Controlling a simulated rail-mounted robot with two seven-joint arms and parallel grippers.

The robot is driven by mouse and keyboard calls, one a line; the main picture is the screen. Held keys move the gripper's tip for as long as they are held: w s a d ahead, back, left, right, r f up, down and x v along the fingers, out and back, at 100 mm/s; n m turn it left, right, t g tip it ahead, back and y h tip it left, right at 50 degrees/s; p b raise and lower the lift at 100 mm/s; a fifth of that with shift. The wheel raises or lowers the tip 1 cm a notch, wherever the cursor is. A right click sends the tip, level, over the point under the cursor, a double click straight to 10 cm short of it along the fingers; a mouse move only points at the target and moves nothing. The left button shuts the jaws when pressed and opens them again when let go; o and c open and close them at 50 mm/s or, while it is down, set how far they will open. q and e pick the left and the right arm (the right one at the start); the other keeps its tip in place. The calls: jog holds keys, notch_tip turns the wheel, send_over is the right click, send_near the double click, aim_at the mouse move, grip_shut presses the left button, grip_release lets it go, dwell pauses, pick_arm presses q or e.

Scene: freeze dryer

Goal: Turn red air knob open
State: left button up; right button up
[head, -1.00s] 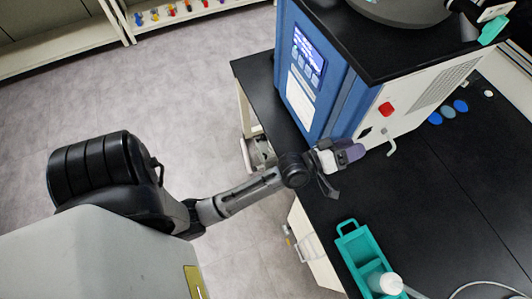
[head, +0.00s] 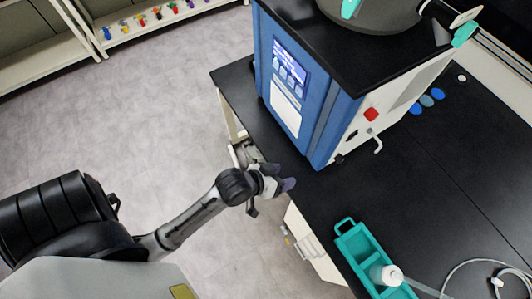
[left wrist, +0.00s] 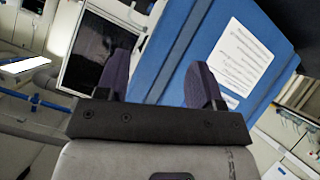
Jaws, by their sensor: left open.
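The red knob (head: 371,114) is on the white side panel of the blue freeze dryer (head: 298,95), above a small bent metal spout (head: 376,143). My left gripper (head: 284,180) is open and empty at the bench's left edge, to the left of and below the knob in the head view, clear of it. In the left wrist view its two dark fingers (left wrist: 160,82) stand apart with the dryer's blue front (left wrist: 195,55) and white label (left wrist: 243,55) beyond. The knob does not show there. My right gripper is not in view.
A teal tray (head: 350,240) holding a white bottle (head: 387,274) stands at the front of the black bench. Blue discs (head: 438,94) lie beside the dryer, and a cable (head: 470,268) lies at the lower right. The middle of the bench is clear.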

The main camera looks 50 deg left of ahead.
pick_arm(q)
jog(key=shift+s+a+f+g, duration=0.15)
jog(key=shift+s+a+g, duration=0.15)
jog(key=shift+s, duration=0.3)
jog(key=shift+s+a+f+g, duration=0.1)
jog(key=shift+s+a+g, duration=0.15)
jog(key=shift+s, duration=0.35)
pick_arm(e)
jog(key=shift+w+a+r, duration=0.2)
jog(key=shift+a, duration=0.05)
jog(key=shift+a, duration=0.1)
